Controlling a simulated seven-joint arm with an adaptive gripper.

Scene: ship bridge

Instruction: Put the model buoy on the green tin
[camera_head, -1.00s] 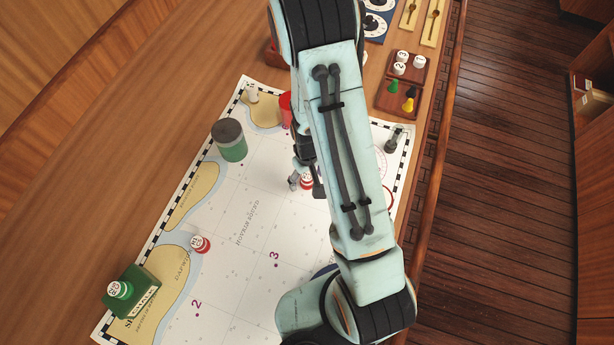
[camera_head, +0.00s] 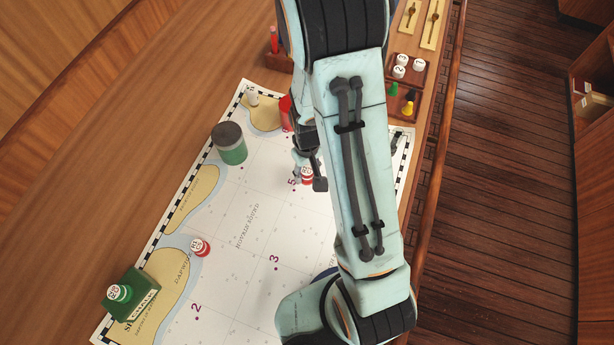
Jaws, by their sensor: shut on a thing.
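A red-and-white model buoy (camera_head: 306,177) is between the fingers of my gripper (camera_head: 309,174), which is shut on it over the middle of the chart, near the printed 5. My arm partly covers the gripper, and whether the buoy clears the chart is hard to tell.
Another red-and-white buoy (camera_head: 201,247) stands on the chart (camera_head: 235,275) at lower left. A red object (camera_head: 286,110) stands behind my gripper. The chart between gripper and green tin is clear.

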